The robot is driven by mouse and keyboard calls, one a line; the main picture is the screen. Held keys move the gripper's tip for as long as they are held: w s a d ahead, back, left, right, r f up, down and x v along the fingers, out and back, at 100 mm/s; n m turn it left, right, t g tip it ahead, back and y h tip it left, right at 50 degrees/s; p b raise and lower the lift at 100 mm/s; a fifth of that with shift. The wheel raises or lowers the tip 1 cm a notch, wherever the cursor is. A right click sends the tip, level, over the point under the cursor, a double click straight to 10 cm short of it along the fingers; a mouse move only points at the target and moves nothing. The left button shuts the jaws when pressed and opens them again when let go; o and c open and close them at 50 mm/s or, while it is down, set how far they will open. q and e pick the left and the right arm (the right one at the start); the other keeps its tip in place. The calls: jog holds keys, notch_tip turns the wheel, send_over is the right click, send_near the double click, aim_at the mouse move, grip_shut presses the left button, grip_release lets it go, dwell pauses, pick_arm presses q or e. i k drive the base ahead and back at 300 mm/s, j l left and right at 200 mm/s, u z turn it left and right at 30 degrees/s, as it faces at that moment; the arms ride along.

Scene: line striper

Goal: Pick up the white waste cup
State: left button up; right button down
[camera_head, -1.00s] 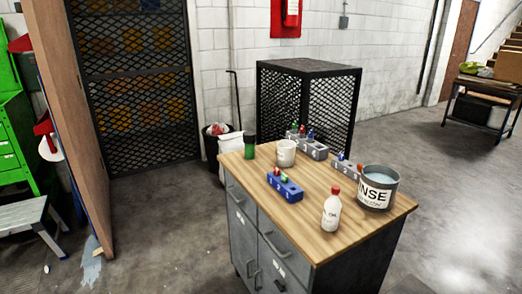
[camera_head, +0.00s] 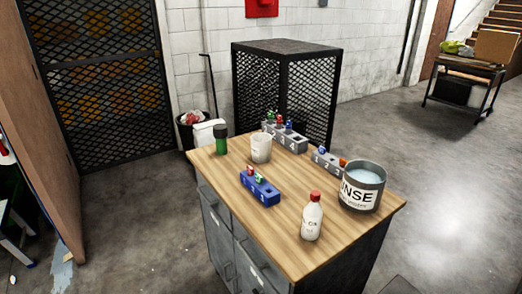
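The white waste cup (camera_head: 261,149) stands upright on the wooden top of the grey cabinet (camera_head: 240,189), toward its back left part. It is between a green bottle with a dark cap (camera_head: 221,140) and a grey block holding small coloured items (camera_head: 285,137). A blue block with small coloured items (camera_head: 260,188) lies in front of it. Neither of my grippers shows in the head view.
A white bottle with a red cap (camera_head: 312,217) and a grey rinse bucket (camera_head: 362,187) stand on the right part of the top. Another grey block (camera_head: 327,160) is behind the bucket. A black mesh cage (camera_head: 287,88) stands behind the cabinet. Floor is open to the right.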

aim_at(261, 148)
jog(key=k, duration=0.45)
jog(key=i+j+z, duration=0.1)
jog(key=z, duration=0.3)
jog(key=j+z, duration=0.35)
jog(key=i+j+z, duration=0.1)
jog(key=j, duration=0.35)
jog(key=i+j+z, duration=0.15)
jog(key=j, duration=0.3)
jog(key=i+j+z, duration=0.1)
jog(key=j, duration=0.35)
jog(key=i+j+z, duration=0.1)
jog(key=j, duration=0.35)
jog(key=i+j+z, duration=0.1)
jog(key=j, duration=0.4)
jog(key=i, duration=0.05)
